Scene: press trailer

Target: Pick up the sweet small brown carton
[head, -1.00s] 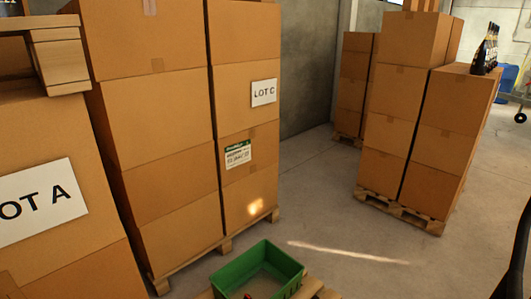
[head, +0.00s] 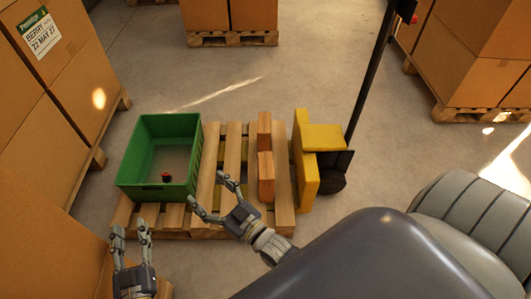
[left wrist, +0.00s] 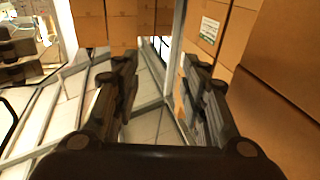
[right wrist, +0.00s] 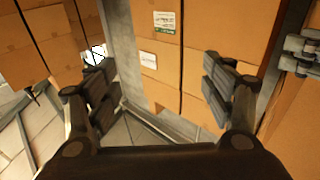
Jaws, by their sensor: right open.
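Two small reddish-brown box-like blocks stand on the wooden pallet in the head view, one farther back (head: 264,130) and one nearer (head: 266,176). I cannot tell for sure whether either is the small brown carton, and no label on them is readable. My right gripper (head: 207,191) is open and empty above the pallet, left of the nearer block and apart from it. My left gripper (head: 131,232) is open and empty near the pallet's front left corner. Both wrist views show spread fingers (left wrist: 158,82) (right wrist: 155,82) with nothing between them, facing stacks of large cartons.
A green crate (head: 127,172) with a small red item (head: 166,177) inside stands on the pallet's left (head: 233,150). A yellow piece (head: 322,138) and a dark post (head: 372,75) stand right of the blocks. Large carton stacks (head: 75,85) line the left.

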